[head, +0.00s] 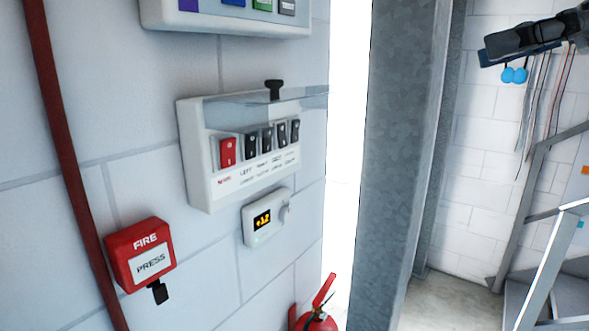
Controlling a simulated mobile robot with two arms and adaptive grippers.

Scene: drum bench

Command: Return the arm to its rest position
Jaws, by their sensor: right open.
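My right gripper (503,49) is at the upper right, on the dark arm that enters from the right edge. My left gripper is not in view.
On the left wall are a switch box (201,151) with a raised clear cover (240,108), a small display unit (250,233) and a red fire call point (123,258). A fire extinguisher (318,322) stands below. A grey metal column (398,150) stands between wall and gripper.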

